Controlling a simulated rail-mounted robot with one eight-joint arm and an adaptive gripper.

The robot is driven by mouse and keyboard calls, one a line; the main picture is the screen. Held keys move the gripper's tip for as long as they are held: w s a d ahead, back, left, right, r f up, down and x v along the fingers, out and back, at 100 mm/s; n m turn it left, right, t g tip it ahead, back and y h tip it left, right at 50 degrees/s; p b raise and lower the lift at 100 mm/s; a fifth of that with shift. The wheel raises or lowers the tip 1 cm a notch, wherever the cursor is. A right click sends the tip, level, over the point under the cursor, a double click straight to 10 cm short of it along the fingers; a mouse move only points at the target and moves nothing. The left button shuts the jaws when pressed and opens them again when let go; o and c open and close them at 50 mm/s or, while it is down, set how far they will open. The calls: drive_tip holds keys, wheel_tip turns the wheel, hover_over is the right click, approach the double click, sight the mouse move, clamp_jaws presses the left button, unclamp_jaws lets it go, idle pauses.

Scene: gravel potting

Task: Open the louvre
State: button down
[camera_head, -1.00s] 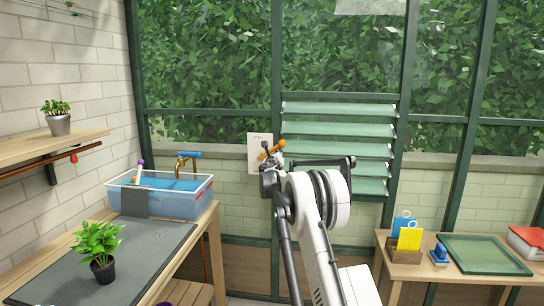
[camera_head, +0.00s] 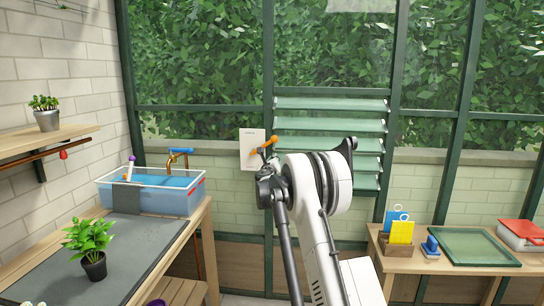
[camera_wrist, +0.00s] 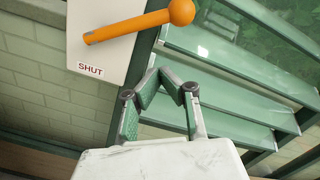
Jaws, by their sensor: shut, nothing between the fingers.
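The louvre (camera_head: 330,125) is a stack of pale green glass slats in the green window frame. Its slats (camera_wrist: 225,65) also show in the wrist view, right of my gripper. An orange lever with a ball knob (camera_wrist: 142,25) is mounted on a white plate (camera_head: 248,160) left of the slats. In the wrist view the lever slants up to the right, its thin end above the word SHUT on the plate (camera_wrist: 95,52). My gripper (camera_wrist: 158,72) is shut and empty, below the lever and apart from it in the picture. In the head view my arm hides part of the lower slats.
A blue-filled clear tub (camera_head: 150,192) and a potted plant (camera_head: 92,250) stand on the left bench. The right table holds a green tray (camera_head: 475,247), yellow and blue cards (camera_head: 401,231) and a red-lidded box (camera_head: 522,234). The brick wall is below the window.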

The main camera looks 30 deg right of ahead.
drive_tip(key=shift+p+v, duration=0.35)
drive_tip(key=shift+v, duration=2.6)
drive_tip(key=shift+s, duration=0.1)
drive_tip(key=s+a+r+m+g+y+p, duration=0.1)
drive_tip(key=s+a+r+m, duration=0.35)
drive_tip(key=s+m, duration=0.2)
drive_tip(key=s+a+r+m+g+y+p, duration=0.1)
drive_tip(key=s+a+r+m, duration=0.3)
drive_tip(key=s+a+m, duration=0.3)
drive_tip(key=s+a+r+m+g+p, duration=0.1)
drive_tip(key=s+a+r+m+g, duration=0.1)
drive_tip(key=s+a+r+m, duration=0.45)
drive_tip(key=s+a+f+m+g+y+p, duration=0.1)
drive_tip(key=s+a+f+m+y, duration=0.2)
drive_tip(key=s+a, duration=0.4)
drive_tip(key=s+a+f+m+g+y, duration=0.1)
drive_tip(key=s+a+f+m+y, duration=0.2)
drive_tip(key=s, duration=1.4)
drive_tip(key=s+a+f+m+g+y+p, duration=0.1)
drive_tip(key=s+a+f+m+y, duration=0.2)
drive_tip(key=s+a+f+m, duration=0.4)
drive_tip(key=s+a+m, duration=0.1)
drive_tip(key=s+a, duration=0.3)
drive_tip(key=s, duration=0.2)
drive_tip(key=shift+a+f+m+p, duration=0.3)
